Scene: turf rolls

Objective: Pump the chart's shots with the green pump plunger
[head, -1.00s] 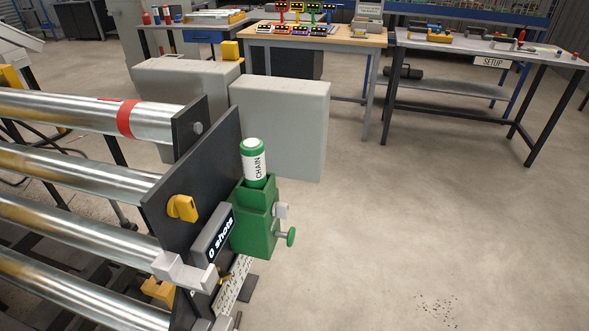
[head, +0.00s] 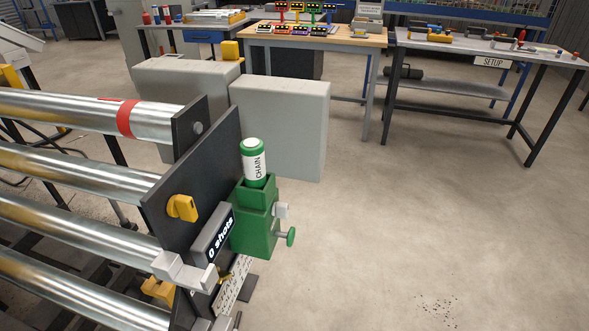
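The green pump box (head: 254,222) is mounted on the dark end plate of the roller machine. Its green plunger (head: 291,237) is a round knob on a short metal stem, sticking out to the right. A green and white cartridge labelled CHAIN (head: 254,165) stands upright in the top of the box. A counter (head: 216,240) beside it reads "0 shots". A white chart plate (head: 234,286) with dark lettering hangs below, partly hidden and too angled to read. Neither of my grippers is in view.
Metal rollers (head: 75,165) fill the left side. A yellow knob (head: 182,208) sits on the end plate (head: 215,165). Grey cabinets (head: 290,125) stand behind. Benches line the back, one with a SETUP sign (head: 492,62). The floor (head: 430,220) to the right is open.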

